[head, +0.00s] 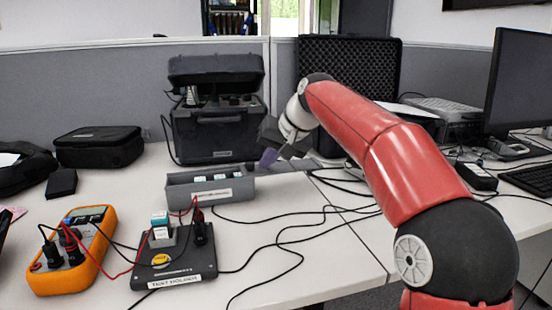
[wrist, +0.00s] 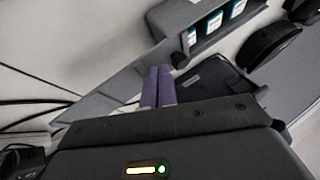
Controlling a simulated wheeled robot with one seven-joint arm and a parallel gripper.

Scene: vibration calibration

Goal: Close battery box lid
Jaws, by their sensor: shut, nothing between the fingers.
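The grey battery box (head: 178,197) stands on the desk left of my gripper, with a white label on its front and several batteries (head: 210,178) inside. The batteries also show in the box in the wrist view (wrist: 213,23). Its lid (head: 296,166) is open, a flat grey panel reaching out to the right from the box; it crosses the wrist view diagonally (wrist: 112,88). My gripper (head: 269,157) is shut and empty, its purple fingertips (wrist: 159,82) close to the lid near the box. I cannot tell whether they touch it.
A test holder (head: 190,255) with wires and an orange multimeter (head: 75,262) are at the front left. A black open case (head: 215,140) stands behind the box, with a black pouch (head: 98,146) to its left. Black cables (head: 300,240) lie across the desk right of the box.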

